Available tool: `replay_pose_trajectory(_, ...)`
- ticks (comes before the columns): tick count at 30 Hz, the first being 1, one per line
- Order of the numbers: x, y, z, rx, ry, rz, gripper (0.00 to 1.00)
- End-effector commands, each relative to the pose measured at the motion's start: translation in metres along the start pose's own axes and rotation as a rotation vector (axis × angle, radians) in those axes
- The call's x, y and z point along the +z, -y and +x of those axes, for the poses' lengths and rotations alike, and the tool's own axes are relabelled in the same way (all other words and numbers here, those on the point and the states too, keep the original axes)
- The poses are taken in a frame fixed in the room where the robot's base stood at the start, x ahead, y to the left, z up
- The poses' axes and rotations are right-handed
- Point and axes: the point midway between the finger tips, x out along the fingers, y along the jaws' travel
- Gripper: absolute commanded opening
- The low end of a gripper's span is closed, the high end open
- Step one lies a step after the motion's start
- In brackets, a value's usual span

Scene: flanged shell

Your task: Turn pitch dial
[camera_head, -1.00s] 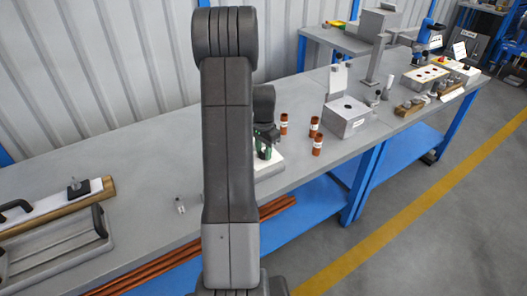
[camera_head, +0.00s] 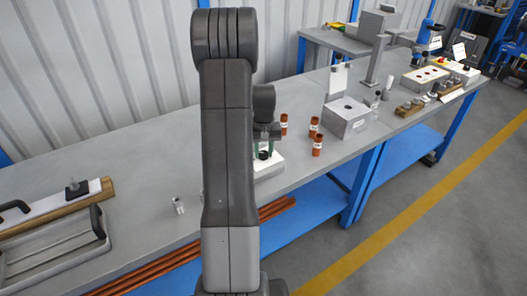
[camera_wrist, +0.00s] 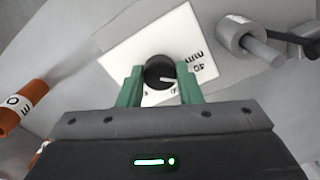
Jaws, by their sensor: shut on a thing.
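The pitch dial is a small black round knob (camera_wrist: 159,73) with a pale pointer line. It sits on a white plate (camera_wrist: 125,58) with printed black marks, "40" among them. In the wrist view, my gripper (camera_wrist: 159,84) has its green fingers on either side of the knob and is shut on it. In the head view, my gripper (camera_head: 263,146) points down over the white plate (camera_head: 271,168) at the bench's front edge. My own arm hides part of the bench to the left of the plate.
Several orange-brown labelled tubes, one nearby (camera_head: 317,145), stand right of the plate. A grey box (camera_head: 347,117) stands beyond them. In the wrist view, a grey cylinder with a rod (camera_wrist: 243,38) lies close to the plate. A small metal piece (camera_head: 178,205) stands at left.

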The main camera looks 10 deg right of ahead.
Motion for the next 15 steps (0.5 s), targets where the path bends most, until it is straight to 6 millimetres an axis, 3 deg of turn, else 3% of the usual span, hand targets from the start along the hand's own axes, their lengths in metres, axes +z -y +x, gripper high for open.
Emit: replay_pose_trajectory(15,-0.0006,-0.0004,-0.0010,0.001,-0.002,-0.180,0.09)
